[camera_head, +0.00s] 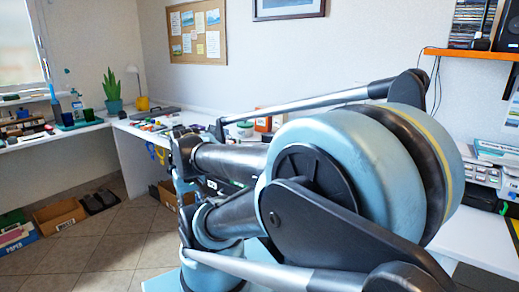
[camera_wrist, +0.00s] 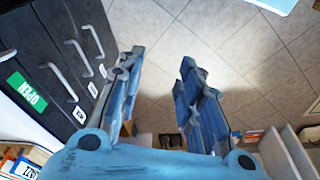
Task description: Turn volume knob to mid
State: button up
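No volume knob can be made out in either view. A black box that looks like a speaker (camera_head: 508,30) stands at the far right on an orange shelf (camera_head: 470,53), cut off by the picture edge; no knob shows clearly on it. In the wrist view my gripper (camera_wrist: 162,58) is open, its two blue-grey fingers apart with only tiled floor seen between them. It touches nothing that I can see. In the head view my arm fills the middle and right and hides much of the desk behind it.
A dark drawer unit (camera_wrist: 62,62) with pale handles and a green OPEN label stands left of my gripper in the wrist view. In the head view, a cluttered white desk (camera_head: 140,130) runs along the wall, with boxes (camera_head: 60,213) on the floor below. Tiled floor (camera_head: 95,250) is free at left.

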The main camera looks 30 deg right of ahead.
jog(key=shift+o, duration=0.9)
jog(key=w+d+r, duration=0.5)
jog(key=w+r, duration=0.2)
jog(key=r, duration=0.3)
jog(key=w+d+r+n+g, duration=0.1)
jog(key=w+d+r, duration=0.3)
jog(key=d, duration=0.3)
jog(key=w+d+r+n, duration=0.1)
jog(key=w+d+r, duration=0.2)
jog(key=w+d, duration=0.3)
jog(key=w+d+r+n+g, duration=0.1)
jog(key=w+d+r, duration=0.25)
jog(key=d, duration=0.55)
jog(key=w+d+n, duration=0.1)
jog(key=w+d, duration=0.1)
jog(key=d, duration=1.2)
notch_tip(320, 180, down, 16)
jog(key=shift+s+a+f, duration=0.1)
jog(key=shift+a, duration=0.05)
